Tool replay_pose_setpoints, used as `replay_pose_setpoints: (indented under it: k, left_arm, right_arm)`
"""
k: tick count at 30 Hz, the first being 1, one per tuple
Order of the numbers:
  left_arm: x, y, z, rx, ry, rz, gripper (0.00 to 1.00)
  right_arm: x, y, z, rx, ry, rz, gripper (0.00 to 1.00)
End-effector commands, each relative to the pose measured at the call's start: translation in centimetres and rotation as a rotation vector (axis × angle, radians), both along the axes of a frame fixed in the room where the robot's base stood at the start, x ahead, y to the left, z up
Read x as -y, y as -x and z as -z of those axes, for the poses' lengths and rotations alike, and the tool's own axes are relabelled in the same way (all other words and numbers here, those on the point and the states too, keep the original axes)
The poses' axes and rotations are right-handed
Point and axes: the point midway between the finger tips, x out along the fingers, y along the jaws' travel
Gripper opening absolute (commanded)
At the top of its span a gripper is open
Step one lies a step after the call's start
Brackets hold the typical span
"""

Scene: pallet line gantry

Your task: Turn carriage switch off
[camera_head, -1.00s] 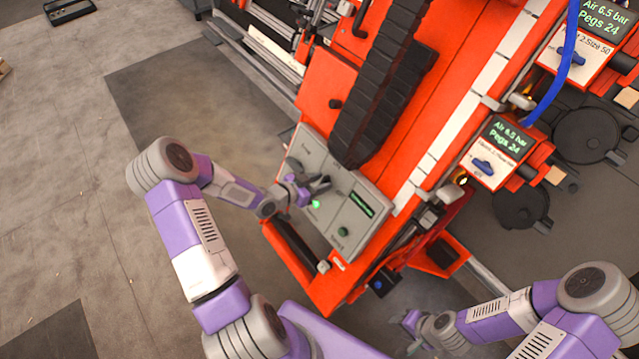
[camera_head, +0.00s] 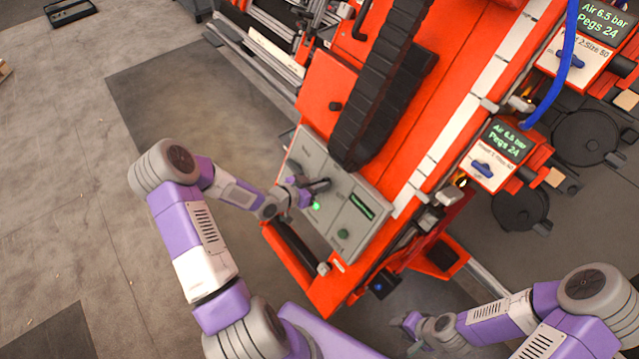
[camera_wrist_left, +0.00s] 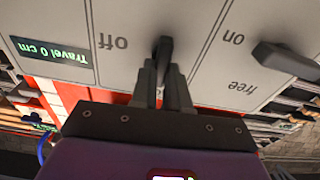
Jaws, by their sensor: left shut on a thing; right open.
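The grey control panel (camera_head: 354,215) sits on the near end of the orange gantry. My left gripper (camera_head: 318,186) is at its upper left part. In the left wrist view my left gripper (camera_wrist_left: 163,72) is shut on a dark switch knob (camera_wrist_left: 164,46), with its fingers on either side. The panel is upside down there. The fingers partly hide the knob. My right gripper (camera_head: 408,322) is open and empty at the lower right, away from the panel.
A second dark lever (camera_wrist_left: 286,60) stands beside the "free" label. A small display (camera_wrist_left: 52,58) reads "Travel 0 cm". A black cable chain (camera_head: 385,75) runs close above the panel. Air units with blue knobs (camera_head: 483,169) stand to the right.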

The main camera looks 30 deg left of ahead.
Motion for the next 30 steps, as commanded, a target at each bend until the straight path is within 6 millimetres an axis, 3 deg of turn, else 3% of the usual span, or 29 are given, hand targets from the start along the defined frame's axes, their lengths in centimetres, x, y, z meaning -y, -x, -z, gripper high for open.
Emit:
replay_pose_setpoints:
  k: [30]
  left_arm:
    - [-0.6, 0.0, 0.2, -0.301, 0.725, -0.417, 0.00]
  right_arm:
    - [0.0, 0.0, -4.6, 0.000, 0.000, 0.000, 0.43]
